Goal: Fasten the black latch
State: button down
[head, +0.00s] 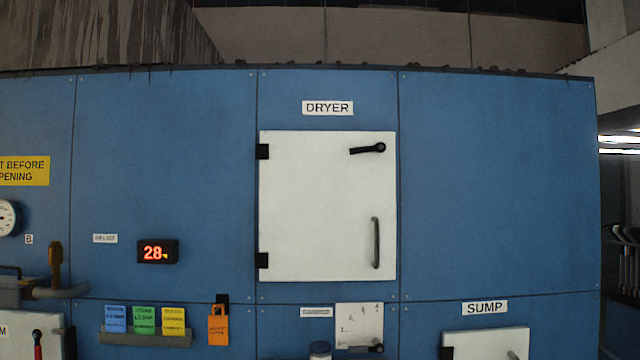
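The black latch (368,149) is on the upper right of the white door (325,200) under the DRYER sign. Its round pivot is at the right and its lever points left, nearly level and tilted slightly down. The lever lies over the door's face and does not cross its right edge. The door looks flat against the blue wall; a small gap cannot be told. A grey upright handle (376,243) is on the door's lower right, and black hinges are on its left. My gripper is not in view.
Another dark lever (366,348) is below a small white panel (359,322). The SUMP door (487,343) is at the lower right. A pipe (60,291) and a card rack (146,339) stick out at left.

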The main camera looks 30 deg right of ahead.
aim_at(380, 147)
jog(key=k, duration=0.65)
jog(key=u, duration=0.5)
jog(key=i, duration=1.55)
jog(key=z, duration=0.75)
